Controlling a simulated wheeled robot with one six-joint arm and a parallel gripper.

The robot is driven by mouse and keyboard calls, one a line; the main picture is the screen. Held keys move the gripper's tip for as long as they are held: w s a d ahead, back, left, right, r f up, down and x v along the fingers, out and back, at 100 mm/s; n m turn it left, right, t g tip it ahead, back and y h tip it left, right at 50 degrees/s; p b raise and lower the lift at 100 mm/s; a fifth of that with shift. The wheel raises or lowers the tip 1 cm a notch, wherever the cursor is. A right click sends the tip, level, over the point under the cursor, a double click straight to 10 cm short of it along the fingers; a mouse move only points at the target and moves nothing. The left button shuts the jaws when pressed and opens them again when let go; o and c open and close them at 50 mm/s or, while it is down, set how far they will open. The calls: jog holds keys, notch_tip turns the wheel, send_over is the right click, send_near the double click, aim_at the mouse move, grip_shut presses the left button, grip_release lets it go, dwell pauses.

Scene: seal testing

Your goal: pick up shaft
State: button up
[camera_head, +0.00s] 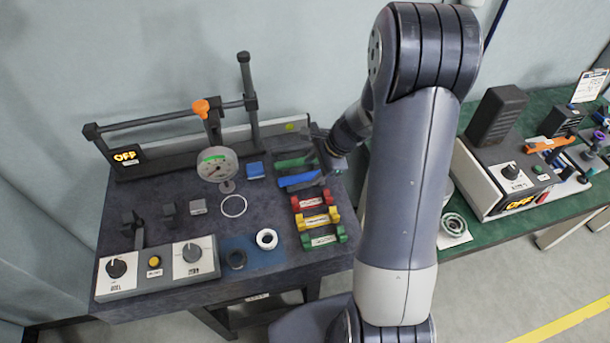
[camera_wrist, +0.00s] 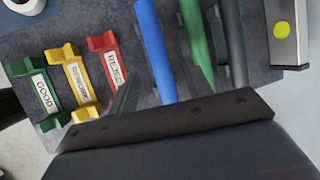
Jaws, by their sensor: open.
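Three rod-like shafts lie side by side at the right of the dark bench top: a blue shaft (camera_head: 297,180), a green shaft (camera_head: 291,163) and a dark one. In the wrist view the blue shaft (camera_wrist: 156,50), the green shaft (camera_wrist: 197,42) and the dark shaft (camera_wrist: 232,42) run away from my gripper. My gripper (camera_head: 325,160) is open over their right ends, and it also shows in the wrist view (camera_wrist: 182,88). One finger is left of the blue shaft; the other is hard to tell from the dark shaft. I cannot tell whether it touches any shaft.
Red (camera_head: 311,201), yellow (camera_head: 318,220) and green (camera_head: 323,238) labelled cradles stand in front of the shafts, empty. A gauge (camera_head: 217,165) and a lever frame (camera_head: 248,100) stand left. A second green bench (camera_head: 475,120) with equipment is right.

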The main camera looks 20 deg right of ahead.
aim_at(308, 175)
jog(key=shift+x, duration=1.65)
jog(key=shift+c, duration=0.4)
grip_shut()
